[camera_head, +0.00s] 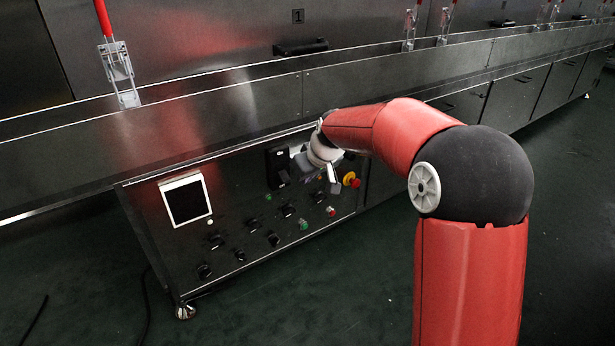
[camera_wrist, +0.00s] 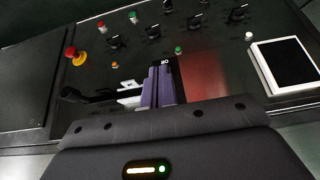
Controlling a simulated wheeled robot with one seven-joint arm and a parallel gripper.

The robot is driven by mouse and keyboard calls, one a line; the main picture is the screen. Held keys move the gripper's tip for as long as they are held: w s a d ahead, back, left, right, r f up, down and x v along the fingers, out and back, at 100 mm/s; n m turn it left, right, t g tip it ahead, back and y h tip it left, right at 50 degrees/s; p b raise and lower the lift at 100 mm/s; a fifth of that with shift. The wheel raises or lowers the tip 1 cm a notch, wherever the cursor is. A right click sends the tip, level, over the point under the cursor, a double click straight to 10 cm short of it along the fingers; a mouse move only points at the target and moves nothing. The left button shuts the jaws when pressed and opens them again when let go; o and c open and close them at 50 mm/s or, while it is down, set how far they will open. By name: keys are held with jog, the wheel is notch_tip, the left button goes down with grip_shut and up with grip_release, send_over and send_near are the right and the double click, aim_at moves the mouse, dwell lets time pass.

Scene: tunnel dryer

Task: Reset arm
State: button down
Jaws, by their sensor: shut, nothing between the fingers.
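My red arm reaches from the right to the front of the control panel (camera_head: 240,205). My gripper (camera_head: 333,184) is in front of the panel's upper right part, close to the yellow and red emergency stop (camera_head: 350,180). In the wrist view my gripper (camera_wrist: 161,86) shows its two fingers together, with nothing between them. The emergency stop (camera_wrist: 75,55) is to the left there. My wrist hides part of the panel, and I cannot tell whether the fingertips touch it.
The panel carries several black knobs (camera_head: 273,239), lit buttons and a white-framed screen (camera_head: 186,201). A black handle (camera_wrist: 80,95) is left of the fingers. Above, a steel ledge (camera_head: 230,110) and red-handled clamps (camera_head: 118,70) line the dryer. The dark green floor (camera_head: 330,310) is clear in front.

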jog(key=s+d+r+m+h+p, duration=0.1)
jog(key=s+d+r+p, duration=0.1)
jog(key=s+d+r, duration=0.45)
jog(key=s+d+r+m+h+p, duration=0.1)
jog(key=s+d+r+m+p, duration=0.15)
jog(key=s, duration=0.75)
jog(key=s+d+r+m+h+p, duration=0.1)
jog(key=s+d+r, duration=0.35)
jog(key=s, duration=0.35)
jog(key=s+d+f+m+p, duration=0.1)
jog(key=s+d+m, duration=0.1)
jog(key=s, duration=0.9)
jog(key=shift+s+d+f+p, duration=0.2)
jog(key=shift+d+p, duration=0.1)
jog(key=shift+d, duration=0.1)
